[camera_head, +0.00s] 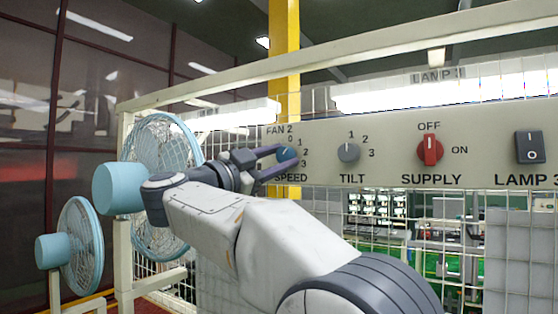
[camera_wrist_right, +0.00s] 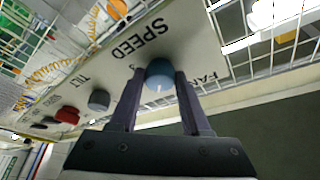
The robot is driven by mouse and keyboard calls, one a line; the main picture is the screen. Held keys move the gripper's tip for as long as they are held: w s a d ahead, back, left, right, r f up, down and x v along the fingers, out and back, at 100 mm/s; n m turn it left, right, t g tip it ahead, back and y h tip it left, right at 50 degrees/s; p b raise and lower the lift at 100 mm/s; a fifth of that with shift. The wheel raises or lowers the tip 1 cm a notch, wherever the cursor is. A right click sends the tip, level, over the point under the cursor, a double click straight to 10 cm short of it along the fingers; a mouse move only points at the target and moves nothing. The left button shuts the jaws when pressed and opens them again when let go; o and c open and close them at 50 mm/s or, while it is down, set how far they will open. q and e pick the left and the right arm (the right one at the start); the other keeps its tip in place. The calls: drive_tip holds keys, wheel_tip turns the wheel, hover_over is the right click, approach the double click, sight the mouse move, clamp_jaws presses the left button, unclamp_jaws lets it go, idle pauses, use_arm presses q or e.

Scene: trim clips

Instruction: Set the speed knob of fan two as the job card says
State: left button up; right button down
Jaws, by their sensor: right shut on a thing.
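The panel (camera_head: 385,122) carries a blue SPEED knob (camera_head: 286,153) under the FAN 2 label, with marks 0, 1, 2 and 3 around it. My right gripper (camera_head: 281,158) is shut on this knob, one finger on each side. In the right wrist view the blue knob (camera_wrist_right: 160,74) sits between the two fingertips (camera_wrist_right: 160,80), with a small pale mark on its face. I cannot tell surely which number it points at. Two light blue fans stand at the left, a larger one (camera_head: 165,140) and a smaller one (camera_head: 80,245). My left gripper and the job card are not in view.
To the right on the panel are a grey TILT knob (camera_head: 349,152), a red SUPPLY knob (camera_head: 430,151) with OFF and ON marks, and a dark LAMP 3 switch (camera_head: 529,147). White wire mesh (camera_head: 370,215) lies below the panel. A yellow post (camera_head: 284,45) stands behind.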

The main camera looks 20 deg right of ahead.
idle(0.4)
drive_tip(key=shift+c, duration=1.9)
unclamp_jaws()
drive_tip(key=b+v, duration=0.4)
drive_tip(key=v, duration=0.6)
drive_tip(key=shift+a, duration=0.25)
drive_tip(key=shift+s+f, duration=0.1)
